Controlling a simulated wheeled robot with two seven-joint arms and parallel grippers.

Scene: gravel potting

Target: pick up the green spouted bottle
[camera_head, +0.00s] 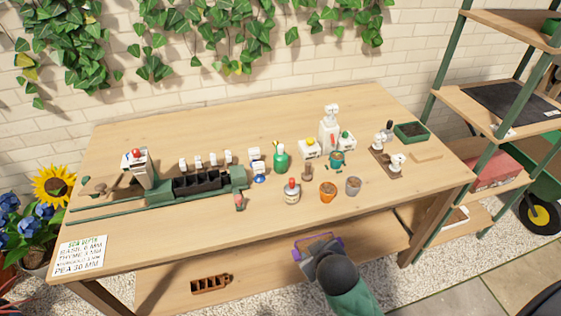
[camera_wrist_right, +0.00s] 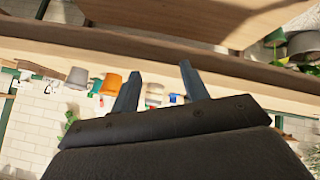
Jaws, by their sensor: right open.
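The green spouted bottle (camera_head: 281,158) stands upright on the wooden table, right of the green machine with dark trays. It has a thin yellowish spout pointing up. My right gripper (camera_head: 307,243) is in front of the table's front edge, well short of the bottle. In the right wrist view my right gripper (camera_wrist_right: 158,88) shows two separated fingers with nothing between them. I cannot make out the green bottle for certain in that view. My left gripper is not in view.
A red-capped bottle (camera_head: 292,192), an orange pot (camera_head: 328,191) and a grey pot (camera_head: 353,185) stand between the table's front edge and the green bottle. A small blue-based item (camera_head: 259,173) is close on its left. The table's front middle (camera_head: 200,235) is clear.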

